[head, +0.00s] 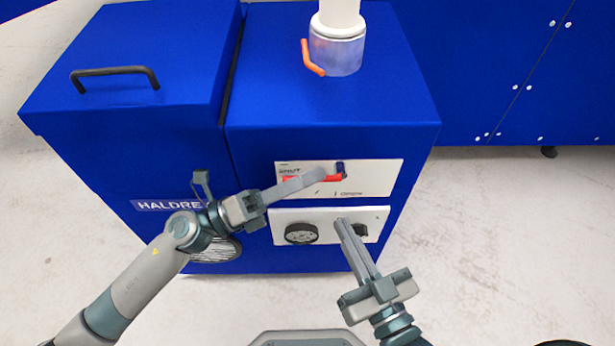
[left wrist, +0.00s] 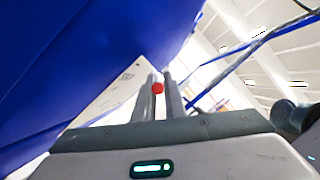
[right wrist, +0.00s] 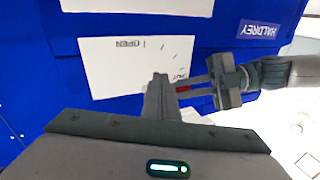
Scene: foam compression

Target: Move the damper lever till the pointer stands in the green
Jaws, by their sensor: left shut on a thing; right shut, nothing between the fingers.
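The red damper lever (head: 333,178) sits on the upper white panel (head: 385,172), which is marked SHUT at its left and OPEN below. My left gripper (head: 318,176) is shut on the lever; its red end shows between the fingers in the left wrist view (left wrist: 157,88). The lever also shows in the right wrist view (right wrist: 183,89), partly covered by the left fingers. A round dark gauge (head: 301,233) is on the lower white panel (head: 325,214); its pointer and any green are too small to read. My right gripper (head: 342,222) is shut and empty in front of this lower panel.
A black knob (head: 361,230) sits right of the right fingertips. On the blue cabinet (head: 270,80) stands a pipe collar (head: 338,52) with an orange handle (head: 312,58). A black handle (head: 115,71) is on the left lid. Floor at right (head: 510,220) is clear.

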